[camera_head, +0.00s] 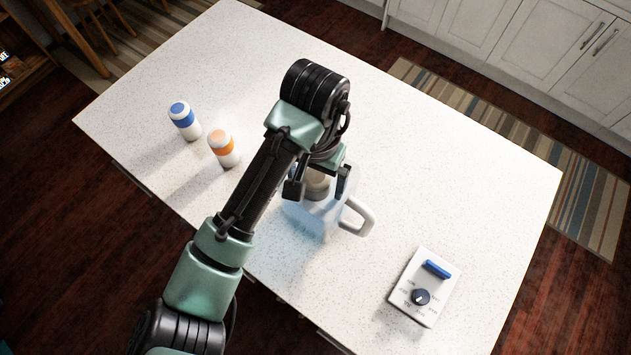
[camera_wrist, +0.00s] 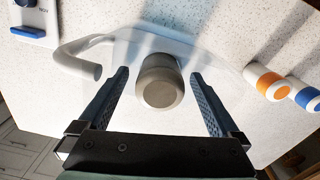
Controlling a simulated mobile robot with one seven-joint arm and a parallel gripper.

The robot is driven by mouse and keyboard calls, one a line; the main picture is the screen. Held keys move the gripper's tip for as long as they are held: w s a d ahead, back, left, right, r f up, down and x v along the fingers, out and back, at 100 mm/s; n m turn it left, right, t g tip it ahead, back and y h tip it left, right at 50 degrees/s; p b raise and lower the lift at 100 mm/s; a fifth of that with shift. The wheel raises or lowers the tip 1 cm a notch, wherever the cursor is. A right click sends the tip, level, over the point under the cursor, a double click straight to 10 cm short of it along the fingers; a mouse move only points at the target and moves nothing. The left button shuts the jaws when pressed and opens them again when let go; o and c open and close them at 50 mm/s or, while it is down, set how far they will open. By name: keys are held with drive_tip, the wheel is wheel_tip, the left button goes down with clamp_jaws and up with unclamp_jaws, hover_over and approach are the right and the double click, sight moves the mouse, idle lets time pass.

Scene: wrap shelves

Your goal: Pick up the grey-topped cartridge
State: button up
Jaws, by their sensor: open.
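The grey-topped cartridge (camera_wrist: 160,85) stands between the fingers of my gripper (camera_wrist: 160,95) in the wrist view, its round grey top toward the camera. My gripper is open, with a gap on each side of the cartridge. The cartridge is in or right against a clear, pale pitcher-like container with a white handle (camera_head: 357,216); I cannot tell exactly how it sits there. In the head view the grey top (camera_head: 317,183) shows partly below my gripper (camera_head: 320,187), and my arm hides some of the container.
An orange-banded cartridge (camera_head: 223,149) and a blue-banded cartridge (camera_head: 185,121) stand on the white speckled counter (camera_head: 430,150) to the left. A white panel (camera_head: 424,287) with a dark dial and blue bar lies at the lower right.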

drive_tip(key=c, duration=1.6)
